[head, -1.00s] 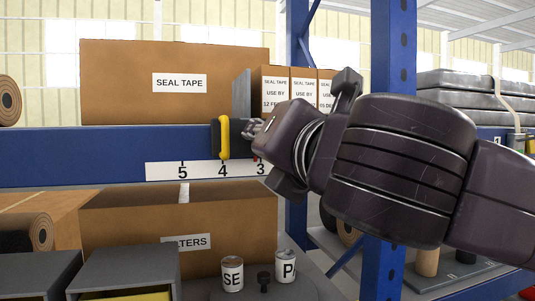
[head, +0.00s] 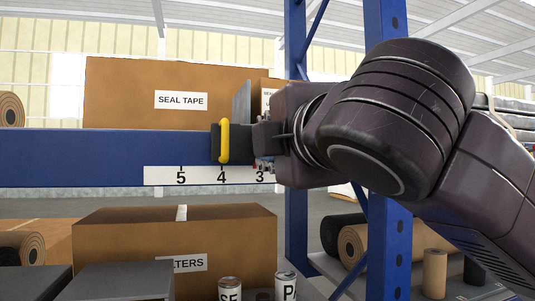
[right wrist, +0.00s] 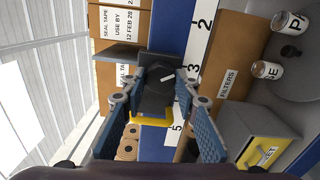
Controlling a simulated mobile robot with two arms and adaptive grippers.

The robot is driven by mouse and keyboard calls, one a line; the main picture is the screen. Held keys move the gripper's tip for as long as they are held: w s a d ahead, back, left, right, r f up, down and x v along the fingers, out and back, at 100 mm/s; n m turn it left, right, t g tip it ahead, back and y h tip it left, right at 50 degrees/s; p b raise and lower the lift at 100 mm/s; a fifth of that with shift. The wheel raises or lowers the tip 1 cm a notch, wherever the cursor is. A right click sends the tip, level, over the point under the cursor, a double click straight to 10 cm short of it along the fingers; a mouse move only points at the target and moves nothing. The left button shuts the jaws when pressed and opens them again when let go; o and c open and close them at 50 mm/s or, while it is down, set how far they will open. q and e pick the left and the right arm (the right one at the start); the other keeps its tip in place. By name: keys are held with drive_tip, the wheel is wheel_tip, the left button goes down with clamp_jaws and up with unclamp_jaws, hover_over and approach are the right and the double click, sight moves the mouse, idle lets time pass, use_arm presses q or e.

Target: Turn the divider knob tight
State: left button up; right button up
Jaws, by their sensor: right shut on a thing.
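The divider's dark carriage with a yellow handle (head: 224,142) sits on the blue beam, by the 4 on the number strip (head: 205,175). Its grey plate (head: 243,101) stands upright above the beam, beside the boxes. In the right wrist view the dark knob (right wrist: 157,79) shows in front of the carriage, with a short white mark near it. My right gripper (right wrist: 162,77) is shut on the knob, a blue-padded finger on each side. In the head view my right gripper (head: 268,135) reaches the carriage from the right, and its wrist hides the knob. My left gripper is not in view.
A SEAL TAPE box (head: 130,95) stands behind the beam. A FILTERS box (head: 120,245) and grey bins (head: 120,280) are below it. Labelled cans (head: 230,288) stand at lower right of that box. A blue rack post (head: 388,240) rises behind my right arm.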

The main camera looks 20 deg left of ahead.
drive_tip(key=shift+m+b, duration=0.4)
drive_tip(key=shift+m, duration=0.6)
drive_tip(key=o, duration=1.1)
drive_tip(key=shift+o, duration=0.2)
drive_tip(key=shift+s+d, duration=0.1)
drive_tip(key=v, duration=1.1)
drive_tip(key=shift+s+d, duration=0.25)
drive_tip(key=shift+s, duration=0.05)
